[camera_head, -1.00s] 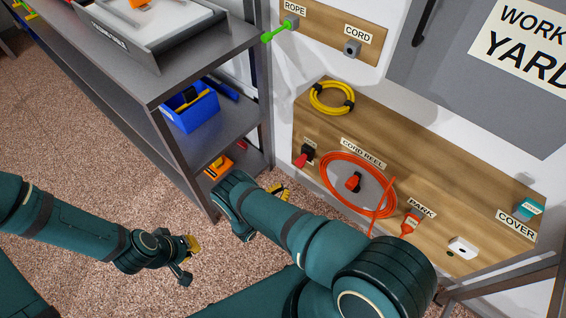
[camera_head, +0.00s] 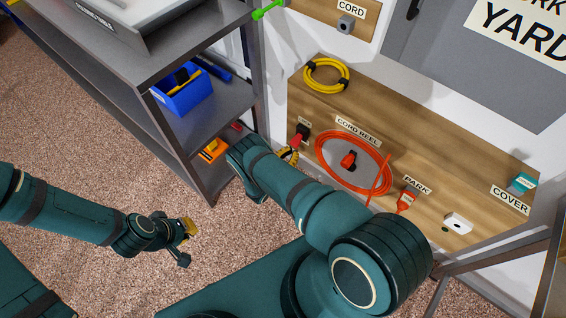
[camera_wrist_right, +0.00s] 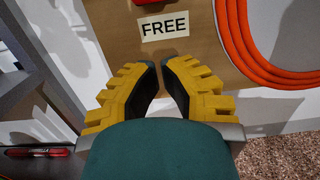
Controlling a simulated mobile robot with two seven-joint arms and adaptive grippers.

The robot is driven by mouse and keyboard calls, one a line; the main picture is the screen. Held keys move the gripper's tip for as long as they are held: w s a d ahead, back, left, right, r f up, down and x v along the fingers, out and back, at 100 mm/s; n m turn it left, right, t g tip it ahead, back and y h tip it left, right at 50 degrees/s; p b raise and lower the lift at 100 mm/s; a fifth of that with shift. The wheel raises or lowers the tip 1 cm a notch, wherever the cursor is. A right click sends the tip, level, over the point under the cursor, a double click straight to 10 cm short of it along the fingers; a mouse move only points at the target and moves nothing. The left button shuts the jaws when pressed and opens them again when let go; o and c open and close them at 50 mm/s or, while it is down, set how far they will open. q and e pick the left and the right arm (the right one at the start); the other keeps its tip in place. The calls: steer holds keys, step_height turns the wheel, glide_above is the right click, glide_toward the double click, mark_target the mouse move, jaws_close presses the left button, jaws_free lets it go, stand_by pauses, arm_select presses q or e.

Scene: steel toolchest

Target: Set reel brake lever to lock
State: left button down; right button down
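The reel brake lever (camera_head: 296,140) is a red handle on a black base on the wooden board, left of the orange cord reel. In the head view the handle points down and left. A small label above it is too small to read. In the right wrist view, part of the red lever (camera_wrist_right: 150,2) shows at the top edge, above a FREE label (camera_wrist_right: 165,27). My right gripper (camera_wrist_right: 158,66) has its yellow fingertips almost together, with nothing between them; it is just below the lever (camera_head: 289,154), apart from it. My left gripper (camera_head: 187,228) hangs over the floor, its opening unclear.
The orange cord reel (camera_head: 386,165) is right of the lever, with an orange plug (camera_head: 406,200) by PARK. A yellow coil (camera_head: 345,83) hangs above. A grey shelf (camera_head: 215,110) with a blue bin (camera_head: 184,98) stands close left of my right gripper.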

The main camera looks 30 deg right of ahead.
mark_target(298, 139)
steer(key=shift+a+r, duration=0.2)
steer(key=shift+r, duration=1.7)
steer(key=shift+s+a+r+g+y+p, duration=0.1)
steer(key=shift+a+r+g+y+p, duration=0.1)
steer(key=shift+g+y+p, duration=0.3)
